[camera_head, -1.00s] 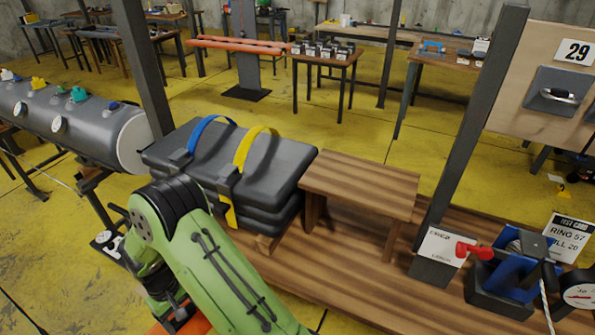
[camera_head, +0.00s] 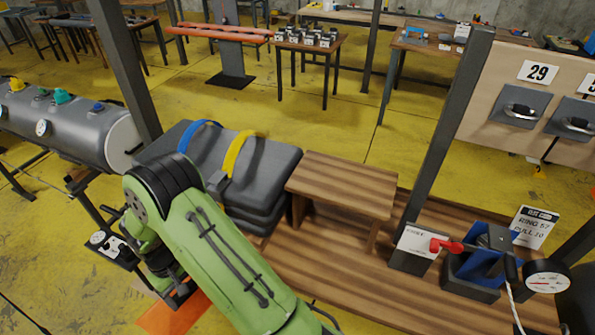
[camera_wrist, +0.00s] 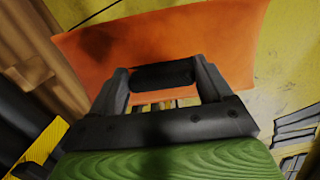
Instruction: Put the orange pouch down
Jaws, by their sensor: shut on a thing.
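The orange pouch (camera_wrist: 215,40) spreads flat and wide in front of my gripper (camera_wrist: 163,77) in the wrist view. My gripper's two dark fingers are shut on it, with a dark rounded bar between them. In the head view only part of the orange pouch (camera_head: 172,316) shows at the lower left, below my green arm. The arm hides the rest of it and most of my gripper. I cannot tell whether the pouch touches anything beneath it.
A wooden bench (camera_head: 345,185) stands right of a stack of black padded slabs (camera_head: 240,165) with blue and yellow straps. A grey cylinder tank (camera_head: 70,130) lies at left. A winch device (camera_head: 485,262) and dial gauge (camera_head: 547,277) are at right. Yellow floor (camera_head: 60,240) is open at lower left.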

